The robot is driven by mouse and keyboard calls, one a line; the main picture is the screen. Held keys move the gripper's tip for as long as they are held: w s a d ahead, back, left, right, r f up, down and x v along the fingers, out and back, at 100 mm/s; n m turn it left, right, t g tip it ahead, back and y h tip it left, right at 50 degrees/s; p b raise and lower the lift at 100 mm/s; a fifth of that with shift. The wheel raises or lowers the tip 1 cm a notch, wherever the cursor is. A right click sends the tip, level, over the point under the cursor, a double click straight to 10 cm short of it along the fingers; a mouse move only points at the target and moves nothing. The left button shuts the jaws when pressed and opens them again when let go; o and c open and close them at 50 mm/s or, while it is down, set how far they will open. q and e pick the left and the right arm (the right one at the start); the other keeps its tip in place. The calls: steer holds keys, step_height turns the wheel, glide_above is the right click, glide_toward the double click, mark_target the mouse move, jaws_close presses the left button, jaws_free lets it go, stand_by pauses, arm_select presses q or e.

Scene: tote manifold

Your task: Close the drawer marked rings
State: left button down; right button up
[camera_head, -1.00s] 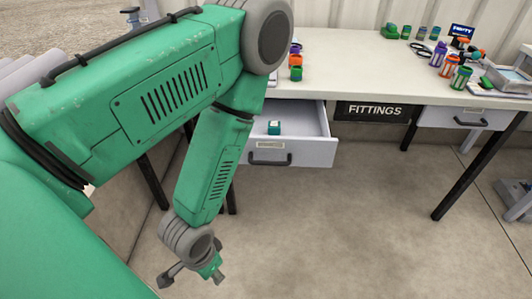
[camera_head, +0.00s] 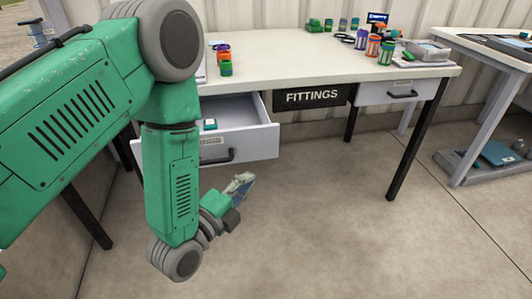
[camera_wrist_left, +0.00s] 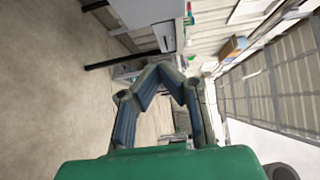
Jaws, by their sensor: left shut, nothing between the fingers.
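An open grey drawer (camera_head: 258,142) sticks out under the left part of the white workbench in the head view. Its front has a dark handle (camera_head: 218,157) and a small label too small to read, partly behind my arm. A small teal-and-white item (camera_head: 210,124) lies inside it. A second grey drawer (camera_head: 375,93), at the bench's right end, looks shut. My left gripper (camera_head: 243,182) is shut and empty, below and in front of the open drawer, apart from it. Its fingers (camera_wrist_left: 160,72) show in the left wrist view. My right gripper is not in view.
The bench top (camera_head: 290,75) carries several coloured canisters and a grey tray (camera_head: 428,50). A black FITTINGS sign (camera_head: 312,97) hangs between the drawers. A dark bench leg (camera_head: 408,155) stands at right. The floor in front is clear.

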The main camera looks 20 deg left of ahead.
arm_select(q)
steer(key=b, duration=0.2)
glide_toward(272, 143)
steer(key=w+d, duration=0.2)
steer(key=d, duration=0.2)
steer(key=w, duration=0.1)
steer(key=w+a, duration=0.1)
steer(key=w+b, duration=0.1)
steer(key=w, duration=0.1)
steer(key=shift+a, duration=0.25)
steer(key=shift+w+a, duration=0.3)
steer(key=shift+w, duration=0.1)
